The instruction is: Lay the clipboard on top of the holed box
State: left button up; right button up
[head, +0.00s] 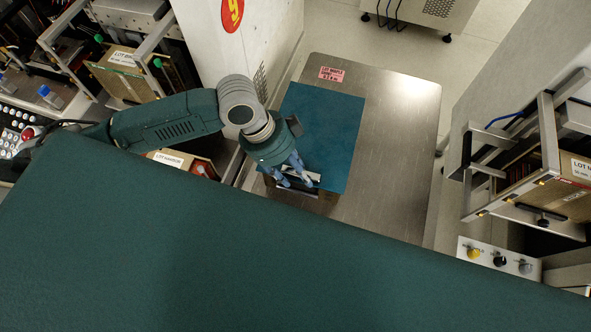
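My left gripper (293,174) reaches down over the near left part of the metal table, at the near edge of the teal mat. Its blue-grey fingers are at a small dark and white item (313,177). I cannot tell whether this item is the clipboard, or whether the fingers are closed on it. A brown surface (322,201) shows just below the item and may be part of the holed box. My own body hides what lies nearer, and no holes can be made out. My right gripper is not in view.
The metal table (398,130) is bare to the right of the teal mat (333,117). A pink label (331,74) lies at its far left. Machine racks with labelled cartons stand left (125,57) and right (575,168). A white cabinet (262,50) stands beyond the arm.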

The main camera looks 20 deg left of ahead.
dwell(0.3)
pick_arm(q)
jog(key=v, duration=1.2)
jog(key=shift+s+f, duration=0.1)
jog(key=shift+s, duration=0.05)
